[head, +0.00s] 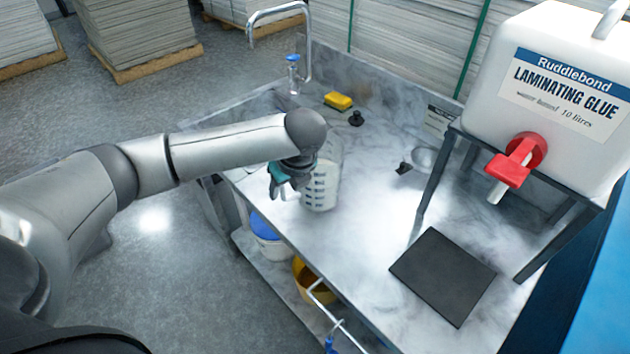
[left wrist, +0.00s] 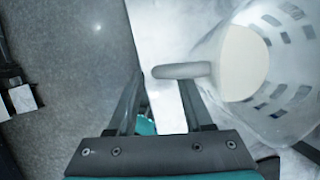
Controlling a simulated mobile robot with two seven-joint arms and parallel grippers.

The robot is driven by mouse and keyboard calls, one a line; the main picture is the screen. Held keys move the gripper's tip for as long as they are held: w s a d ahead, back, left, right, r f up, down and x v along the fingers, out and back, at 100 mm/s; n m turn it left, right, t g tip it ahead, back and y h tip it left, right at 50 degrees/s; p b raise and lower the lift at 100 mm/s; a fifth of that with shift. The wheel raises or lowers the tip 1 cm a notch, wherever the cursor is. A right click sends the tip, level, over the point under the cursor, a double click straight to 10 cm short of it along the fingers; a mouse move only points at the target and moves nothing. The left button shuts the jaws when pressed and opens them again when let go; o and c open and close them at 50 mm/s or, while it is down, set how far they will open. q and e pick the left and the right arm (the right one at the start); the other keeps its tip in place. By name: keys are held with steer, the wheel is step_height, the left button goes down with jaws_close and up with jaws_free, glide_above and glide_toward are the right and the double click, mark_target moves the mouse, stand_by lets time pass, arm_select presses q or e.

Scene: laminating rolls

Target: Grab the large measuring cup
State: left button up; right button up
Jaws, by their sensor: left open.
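The large measuring cup (head: 322,186) is clear with dark graduation marks and stands upright on the counter near its front left edge. It also shows in the left wrist view (left wrist: 285,85), with its handle (left wrist: 182,71) pointing left. My left gripper (head: 279,183) is beside the cup on its left, partly in front of it. In the left wrist view the fingers of the left gripper (left wrist: 163,85) are apart, and the handle lies near the right fingertip. I cannot tell whether they touch. My right gripper is in neither view.
A yellow sponge (head: 338,101) and a small black stopper (head: 356,118) lie behind the cup. A tap (head: 292,75) stands at the back left. A glue container (head: 560,90) sits on a stand at right, near a dark mat (head: 443,275). Buckets (head: 266,228) stand on the shelf below.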

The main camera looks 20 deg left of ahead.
arm_select(q)
steer(key=shift+x, duration=1.2)
jaws_close()
stand_by(0.4)
steer(key=shift+w+r, duration=0.1)
steer(key=shift+r, duration=0.05)
